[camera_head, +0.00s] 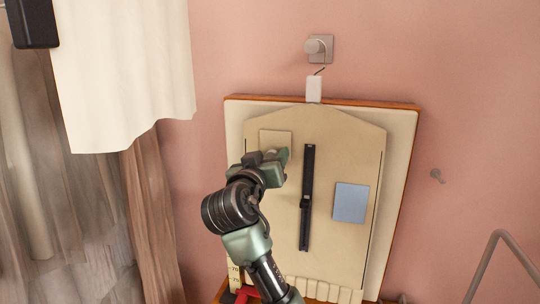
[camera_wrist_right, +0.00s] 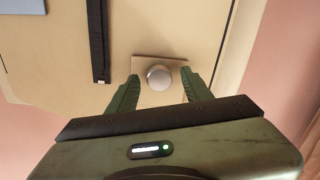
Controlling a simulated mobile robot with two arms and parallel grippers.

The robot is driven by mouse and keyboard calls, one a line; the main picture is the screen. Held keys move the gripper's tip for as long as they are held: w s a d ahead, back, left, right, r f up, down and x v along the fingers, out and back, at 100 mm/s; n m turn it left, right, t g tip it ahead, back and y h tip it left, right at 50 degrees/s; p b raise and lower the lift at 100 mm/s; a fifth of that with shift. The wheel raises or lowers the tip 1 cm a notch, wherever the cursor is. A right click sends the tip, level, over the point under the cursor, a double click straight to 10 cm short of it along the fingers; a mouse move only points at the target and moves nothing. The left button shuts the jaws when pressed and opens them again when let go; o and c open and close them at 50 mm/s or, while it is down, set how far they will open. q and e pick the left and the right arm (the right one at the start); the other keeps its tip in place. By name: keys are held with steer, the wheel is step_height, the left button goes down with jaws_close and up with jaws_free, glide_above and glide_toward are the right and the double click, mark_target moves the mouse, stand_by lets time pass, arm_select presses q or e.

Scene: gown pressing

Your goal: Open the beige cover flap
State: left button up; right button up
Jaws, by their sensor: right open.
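The beige cover flap (camera_head: 276,138) is a small square at the upper left of a tan panel (camera_head: 335,130). It also shows in the right wrist view (camera_wrist_right: 176,63), with a round grey knob (camera_wrist_right: 160,77) on it. My right gripper (camera_wrist_right: 158,84) is open, with one green finger on each side of the knob and visible gaps between fingers and knob. In the head view my right gripper (camera_head: 268,160) covers the lower part of the flap and hides the knob. My left gripper is not in view.
A black vertical strip (camera_head: 308,170) and a light blue square (camera_head: 350,202) are on the panel right of the flap. A white tag (camera_head: 314,89) hangs above from a wall knob (camera_head: 319,47). White cloth (camera_head: 125,70) hangs at left. A bent grey rail (camera_head: 505,245) stands lower right.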

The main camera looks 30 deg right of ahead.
steer(key=shift+c, duration=0.3)
jaws_close()
stand_by(1.1)
